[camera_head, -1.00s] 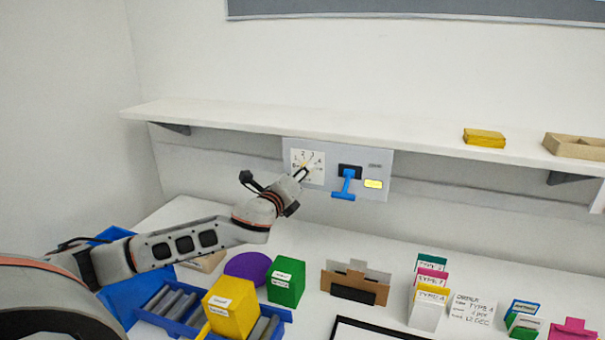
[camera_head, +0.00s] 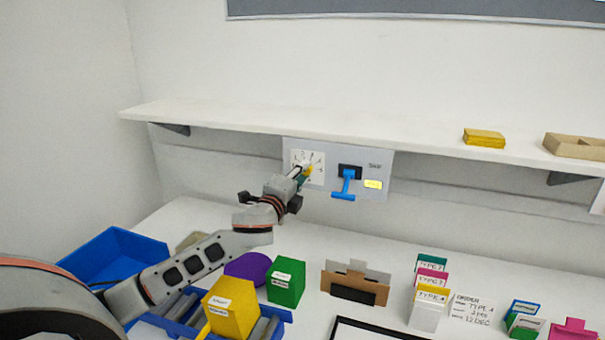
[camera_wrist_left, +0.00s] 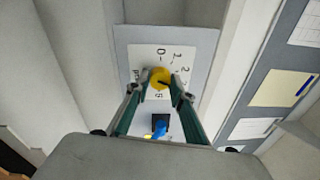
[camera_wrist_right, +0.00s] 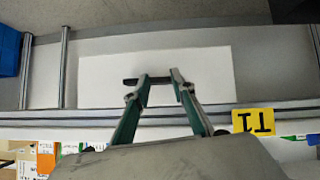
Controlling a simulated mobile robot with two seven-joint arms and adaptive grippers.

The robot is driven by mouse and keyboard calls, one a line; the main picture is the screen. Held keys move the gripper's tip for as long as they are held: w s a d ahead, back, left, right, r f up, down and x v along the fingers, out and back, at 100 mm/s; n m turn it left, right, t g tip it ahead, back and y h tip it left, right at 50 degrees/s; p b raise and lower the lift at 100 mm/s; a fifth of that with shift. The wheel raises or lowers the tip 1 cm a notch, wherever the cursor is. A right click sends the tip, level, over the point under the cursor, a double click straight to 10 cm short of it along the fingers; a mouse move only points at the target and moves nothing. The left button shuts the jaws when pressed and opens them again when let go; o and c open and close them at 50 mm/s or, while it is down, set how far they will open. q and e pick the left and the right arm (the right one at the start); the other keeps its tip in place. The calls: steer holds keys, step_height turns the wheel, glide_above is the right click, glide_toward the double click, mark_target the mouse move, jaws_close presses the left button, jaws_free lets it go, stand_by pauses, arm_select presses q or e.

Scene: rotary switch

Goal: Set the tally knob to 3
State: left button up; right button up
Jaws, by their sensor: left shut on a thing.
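The yellow tally knob (camera_head: 309,170) sits on a white dial card (camera_head: 297,157) with printed numbers, on a grey wall panel. My left gripper (camera_head: 302,174) reaches up to it and partly hides it and the card. In the left wrist view, the round knob (camera_wrist_left: 158,77) lies between the two fingertips, which are shut on it. A thin dark mark runs across the knob toward the lower right; I cannot tell the number it points to. My right gripper (camera_wrist_right: 162,76) shows only in the right wrist view, its fingertips apart, with a dark bar behind them.
A blue lever (camera_head: 346,184) on the panel stands right of the dial. A shelf (camera_head: 380,138) runs above the panel. Below are a yellow box (camera_head: 231,308), a green box (camera_head: 286,282), a blue bin (camera_head: 120,252) and a brown card holder (camera_head: 356,284).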

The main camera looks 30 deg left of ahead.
arm_select(q)
steer(key=shift+n, duration=0.3)
steer(key=o, duration=1.1)
steer(key=s+d, duration=0.2)
steer(key=s, duration=1)
steer(key=shift+f, duration=0.3)
